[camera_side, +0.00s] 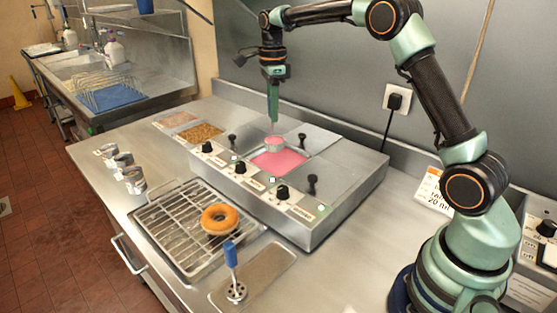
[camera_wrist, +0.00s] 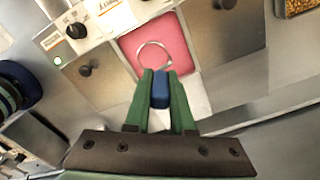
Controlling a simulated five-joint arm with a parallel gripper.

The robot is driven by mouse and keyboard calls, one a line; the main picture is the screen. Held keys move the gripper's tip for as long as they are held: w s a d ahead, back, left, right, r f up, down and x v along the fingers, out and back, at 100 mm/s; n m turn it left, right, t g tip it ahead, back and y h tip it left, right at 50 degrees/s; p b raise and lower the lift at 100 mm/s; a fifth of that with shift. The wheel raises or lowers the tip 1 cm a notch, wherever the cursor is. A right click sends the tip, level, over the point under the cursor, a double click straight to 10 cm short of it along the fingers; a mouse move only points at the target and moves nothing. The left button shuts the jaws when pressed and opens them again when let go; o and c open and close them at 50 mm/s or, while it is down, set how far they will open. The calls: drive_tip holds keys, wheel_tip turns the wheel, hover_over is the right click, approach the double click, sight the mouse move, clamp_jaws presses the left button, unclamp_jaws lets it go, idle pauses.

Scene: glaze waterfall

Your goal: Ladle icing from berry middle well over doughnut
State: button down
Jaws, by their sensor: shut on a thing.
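My gripper (camera_side: 273,112) points down over the middle well. It also shows in the wrist view (camera_wrist: 161,73), its green fingers shut on the blue handle (camera_wrist: 160,92) of a ladle. The ladle's cup (camera_side: 274,143) looks pink inside and sits at the back of the open well of pink icing (camera_side: 279,161). In the wrist view the cup's round rim (camera_wrist: 155,43) stands out against the pink icing (camera_wrist: 163,62). I cannot tell whether the cup touches the icing. The orange-brown doughnut (camera_side: 206,216) lies on a wire rack (camera_side: 176,225), bare of icing.
The steel well unit (camera_side: 327,210) has lidded wells with black knobs and a control front. Two open wells with toppings (camera_side: 204,132) are at its far left. A blue-handled perforated tool (camera_side: 232,258) stands on a front tray (camera_side: 268,270). Small metal cups (camera_side: 133,180) stand at left.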

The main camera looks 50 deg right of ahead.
wheel_tip(320, 180, up, 4)
drive_tip(key=shift+r, duration=0.15)
drive_tip(key=w+a+n, duration=0.3)
drive_tip(key=a+n, duration=0.6)
drive_tip(key=a, duration=1.6)
drive_tip(key=shift+s+d+f, duration=0.1)
drive_tip(key=shift+d+f, duration=0.05)
drive_tip(key=shift+f, duration=1.35)
drive_tip(key=shift+s+d+f, duration=0.1)
drive_tip(key=shift+f, duration=1.35)
drive_tip(key=shift+f, duration=0.1)
